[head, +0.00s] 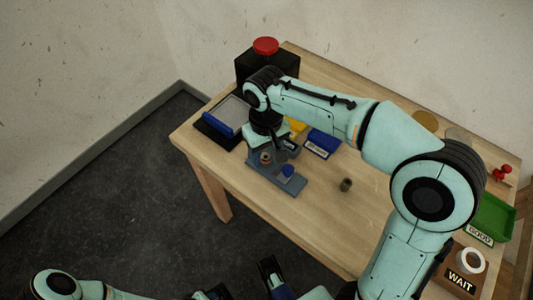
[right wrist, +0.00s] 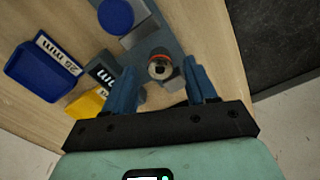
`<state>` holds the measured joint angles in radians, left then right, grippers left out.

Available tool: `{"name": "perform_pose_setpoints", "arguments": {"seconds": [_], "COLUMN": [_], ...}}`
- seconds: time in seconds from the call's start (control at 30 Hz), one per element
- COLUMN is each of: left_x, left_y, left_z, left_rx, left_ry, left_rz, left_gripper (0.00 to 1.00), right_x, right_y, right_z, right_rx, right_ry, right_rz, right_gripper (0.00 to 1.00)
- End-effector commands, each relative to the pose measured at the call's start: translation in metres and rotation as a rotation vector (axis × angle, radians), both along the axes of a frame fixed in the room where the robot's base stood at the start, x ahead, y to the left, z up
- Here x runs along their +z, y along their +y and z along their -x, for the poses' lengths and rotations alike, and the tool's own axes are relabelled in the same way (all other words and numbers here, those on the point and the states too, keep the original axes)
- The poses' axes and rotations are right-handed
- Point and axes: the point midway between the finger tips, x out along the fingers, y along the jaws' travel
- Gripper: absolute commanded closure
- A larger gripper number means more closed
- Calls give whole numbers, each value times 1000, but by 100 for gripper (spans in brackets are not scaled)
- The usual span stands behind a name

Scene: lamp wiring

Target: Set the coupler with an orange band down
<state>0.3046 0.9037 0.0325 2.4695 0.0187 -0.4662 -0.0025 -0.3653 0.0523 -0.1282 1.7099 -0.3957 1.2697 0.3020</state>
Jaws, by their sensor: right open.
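The coupler with an orange band (right wrist: 160,66) stands on a grey fixture (right wrist: 172,42), seen nearly end-on in the right wrist view. It also shows in the head view (head: 266,158), on the fixture's left part. My right gripper (right wrist: 163,88) is open, its blue fingers apart on either side of the coupler's near side, with a visible gap to each. In the head view my right gripper (head: 271,150) is low over the fixture. Parts of my left gripper (head: 240,285) show at the bottom edge, clear of the table; its jaw state is unclear.
A blue round piece (head: 287,171) sits on the fixture's right end. Blue (head: 322,143) and yellow (head: 297,125) bins stand behind. A small dark cylinder (head: 346,184) stands on bare table. A green tray (head: 491,217) and a WAIT tray (head: 460,278) are at right.

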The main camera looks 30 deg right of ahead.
Motion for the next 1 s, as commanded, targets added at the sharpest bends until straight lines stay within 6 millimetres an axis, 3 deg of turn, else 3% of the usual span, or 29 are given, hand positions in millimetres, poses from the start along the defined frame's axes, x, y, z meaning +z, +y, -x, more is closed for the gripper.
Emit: {"name": "perform_pose_setpoints", "arguments": {"seconds": [0.03,0.2,0.4,0.6,1.0], "left_x": [8,22,29,30,30], "left_y": [-3,-8,-8,-8,-8], "left_z": [6,19,23,25,24], "left_rx": [-7,-22,-25,-25,-25], "left_ry": [16,54,66,71,71], "left_rz": [8,24,25,26,26], "left_gripper": [57,57,57,57,57], "right_x": [16,54,84,94,94], "right_y": [0,0,0,0,0], "right_z": [-1,0,-1,0,0], "right_rx": [-1,-1,0,0,0], "right_ry": [-6,-5,-3,-1,0], "right_rz": [-1,-1,0,0,1], "right_gripper": [44,44,44,44,44]}}
